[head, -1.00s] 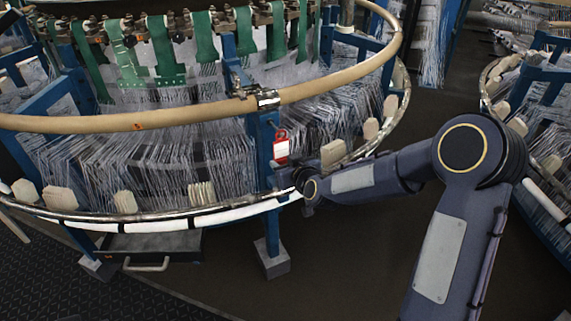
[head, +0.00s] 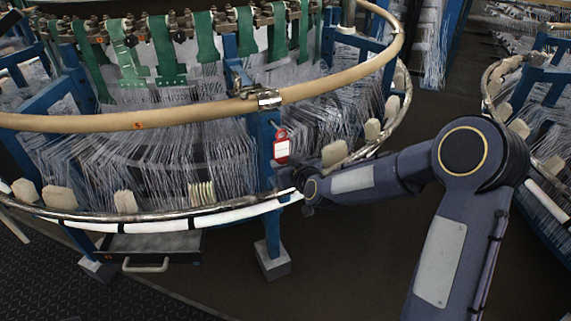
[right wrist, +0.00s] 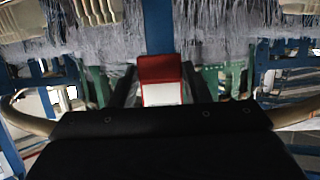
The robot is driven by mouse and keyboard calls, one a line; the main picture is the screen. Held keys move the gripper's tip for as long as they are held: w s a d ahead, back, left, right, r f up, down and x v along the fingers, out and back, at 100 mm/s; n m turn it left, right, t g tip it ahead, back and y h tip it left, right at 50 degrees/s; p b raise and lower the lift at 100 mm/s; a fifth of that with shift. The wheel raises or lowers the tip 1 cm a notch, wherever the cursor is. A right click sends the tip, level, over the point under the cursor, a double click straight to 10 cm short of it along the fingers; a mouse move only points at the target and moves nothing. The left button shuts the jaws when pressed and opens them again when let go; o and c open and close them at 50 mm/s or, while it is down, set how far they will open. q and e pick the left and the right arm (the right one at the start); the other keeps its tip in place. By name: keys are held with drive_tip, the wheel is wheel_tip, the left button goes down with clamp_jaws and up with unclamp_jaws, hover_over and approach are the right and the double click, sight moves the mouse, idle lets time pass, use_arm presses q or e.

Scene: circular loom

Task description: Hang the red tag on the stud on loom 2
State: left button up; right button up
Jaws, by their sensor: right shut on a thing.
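The red tag (head: 281,151), with a white label and a red loop at its top, is upright in front of the blue post (head: 265,137) of the near loom. My right gripper (head: 284,176) is shut on the tag's lower end. In the right wrist view the tag (right wrist: 162,72) shows red and white between the two dark fingers (right wrist: 160,88). A small pale spot by the loop may be the stud, but I cannot tell whether the loop is around it. My left gripper is not in view.
The loom's tan ring (head: 340,79) runs above the tag, and its metal and white lower rail (head: 232,215) passes close to my gripper. Pale paddles (head: 334,153) line the rail. Another loom (head: 545,80) stands at the right. Dark floor between is clear.

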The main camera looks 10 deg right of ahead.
drive_tip(key=shift+f, duration=0.15)
drive_tip(key=o, duration=1.1)
drive_tip(key=shift+o, duration=0.2)
drive_tip(key=shift+s, duration=0.1)
drive_tip(key=v, duration=0.8)
drive_tip(key=shift+s+d+b, duration=0.15)
drive_tip(key=shift+s+b, duration=0.15)
drive_tip(key=shift+s, duration=0.15)
drive_tip(key=shift+f, duration=0.1)
